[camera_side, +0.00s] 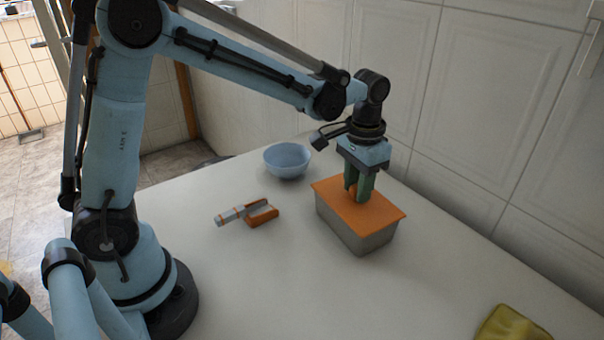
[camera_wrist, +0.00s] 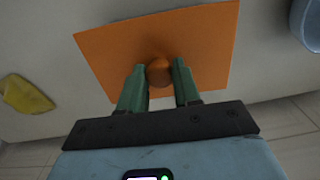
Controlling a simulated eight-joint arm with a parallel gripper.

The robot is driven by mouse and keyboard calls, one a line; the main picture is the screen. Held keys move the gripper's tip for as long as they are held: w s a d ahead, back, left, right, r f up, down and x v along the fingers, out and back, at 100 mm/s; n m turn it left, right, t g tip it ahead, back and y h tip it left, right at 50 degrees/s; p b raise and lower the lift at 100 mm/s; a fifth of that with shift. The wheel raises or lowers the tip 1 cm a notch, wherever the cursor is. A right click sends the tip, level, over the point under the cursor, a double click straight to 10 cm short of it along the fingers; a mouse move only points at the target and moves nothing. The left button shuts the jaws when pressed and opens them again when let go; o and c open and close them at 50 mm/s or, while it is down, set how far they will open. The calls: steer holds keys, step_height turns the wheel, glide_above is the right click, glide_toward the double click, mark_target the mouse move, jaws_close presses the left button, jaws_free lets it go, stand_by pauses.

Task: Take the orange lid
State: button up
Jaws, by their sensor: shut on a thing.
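In the wrist view the lid (camera_wrist: 110,55) fills the upper middle, and the knob (camera_wrist: 159,72) sits between the two fingertips. In the side view the knob is mostly hidden by the fingers.
A light blue bowl (camera_side: 287,160) stands behind and left of the box. A grey and orange tool-like object (camera_side: 248,214) lies left of the box. A yellow cloth (camera_side: 511,326) lies at the front right. The tiled wall (camera_side: 480,90) is close behind the box.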

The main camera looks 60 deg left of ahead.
jaws_close()
steer(key=shift+r, duration=4)
